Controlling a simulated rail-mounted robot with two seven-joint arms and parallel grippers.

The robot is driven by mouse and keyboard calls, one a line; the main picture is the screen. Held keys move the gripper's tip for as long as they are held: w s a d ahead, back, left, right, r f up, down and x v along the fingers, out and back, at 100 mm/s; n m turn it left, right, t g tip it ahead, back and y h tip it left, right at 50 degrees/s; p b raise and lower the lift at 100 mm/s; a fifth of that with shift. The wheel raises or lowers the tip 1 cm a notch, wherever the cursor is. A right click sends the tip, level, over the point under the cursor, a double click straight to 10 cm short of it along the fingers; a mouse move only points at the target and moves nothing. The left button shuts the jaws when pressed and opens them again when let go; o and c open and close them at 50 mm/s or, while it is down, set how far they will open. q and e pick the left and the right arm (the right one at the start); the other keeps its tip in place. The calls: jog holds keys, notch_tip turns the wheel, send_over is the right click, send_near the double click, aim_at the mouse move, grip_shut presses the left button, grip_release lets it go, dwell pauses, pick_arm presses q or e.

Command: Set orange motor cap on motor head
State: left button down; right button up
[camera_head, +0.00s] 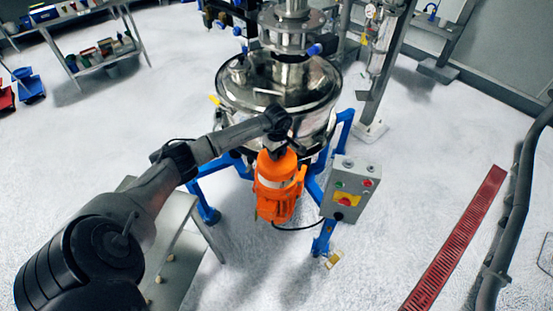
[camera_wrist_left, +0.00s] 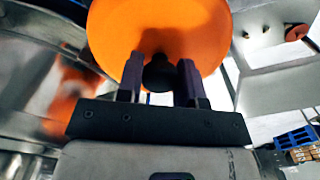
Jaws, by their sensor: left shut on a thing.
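The orange motor cap (camera_wrist_left: 150,30) fills the top of the left wrist view as a round disc. Its black knob (camera_wrist_left: 158,73) sits between the two dark fingers of my left gripper (camera_wrist_left: 160,80), which is shut on it. In the head view my left gripper (camera_head: 281,140) is just above the orange motor (camera_head: 276,203), which hangs on the front of the steel sifter. The cap (camera_head: 277,165) shows there at the motor's upper end. I cannot tell whether cap and motor head touch. A blurred orange shape, perhaps the motor, shows left in the wrist view.
The steel sifter vessel (camera_head: 250,87) on blue legs stands behind the motor. A grey control box (camera_head: 351,189) is close on the right. A grey table (camera_head: 172,238) is at lower left. A red floor grate (camera_head: 456,240) lies right; floor between is clear.

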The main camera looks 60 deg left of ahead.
pick_arm(q)
jog(key=shift+a+f, duration=0.2)
jog(key=shift+f, duration=0.05)
jog(key=shift+f+p, duration=0.3)
jog(key=shift+f, duration=1.6)
jog(key=shift+f+b, duration=0.6)
jog(key=shift+b, duration=0.15)
jog(key=c, duration=0.8)
grip_release()
jog(key=shift+o, duration=0.2)
